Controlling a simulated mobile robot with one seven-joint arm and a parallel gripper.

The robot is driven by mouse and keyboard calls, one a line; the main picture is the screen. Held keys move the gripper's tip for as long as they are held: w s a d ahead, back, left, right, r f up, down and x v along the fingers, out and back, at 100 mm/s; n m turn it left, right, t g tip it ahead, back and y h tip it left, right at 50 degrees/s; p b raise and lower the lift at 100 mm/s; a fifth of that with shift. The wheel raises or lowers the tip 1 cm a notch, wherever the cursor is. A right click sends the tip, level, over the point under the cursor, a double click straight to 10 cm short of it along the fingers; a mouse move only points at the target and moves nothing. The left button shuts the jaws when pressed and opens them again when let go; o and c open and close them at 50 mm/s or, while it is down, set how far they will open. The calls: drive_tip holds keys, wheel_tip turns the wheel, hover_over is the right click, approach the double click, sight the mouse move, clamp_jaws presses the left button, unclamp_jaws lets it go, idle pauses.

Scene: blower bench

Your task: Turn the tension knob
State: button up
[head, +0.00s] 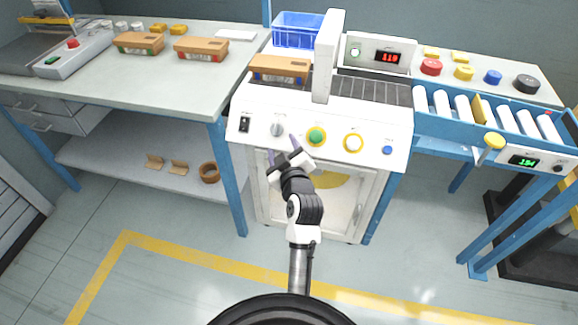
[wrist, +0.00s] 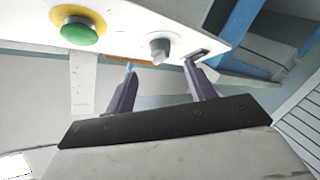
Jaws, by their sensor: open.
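A grey knob (head: 277,129) sits on the white front panel of the bench machine, between a black rocker switch (head: 244,124) and a green button (head: 316,136). Its label is too small to read. In the wrist view the knob (wrist: 159,50) shows just beyond the fingertips and between them in the picture. My gripper (head: 281,146) is open and empty, just in front of and below the knob. In the wrist view the two purple fingers (wrist: 159,66) are spread wider than the knob. I see no clear contact with it.
A yellow-ringed white button (head: 353,143) and a blue button (head: 387,150) sit further right on the panel. A roller conveyor (head: 490,112) with a yellow knob (head: 494,141) stands at right. Cartons (head: 201,48) lie on the left table. Floor before the machine is clear.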

drive_tip(key=f+b+v, duration=0.1)
drive_tip(key=v, duration=0.6)
drive_tip(key=shift+s+r, duration=0.15)
drive_tip(key=shift+r, duration=0.4)
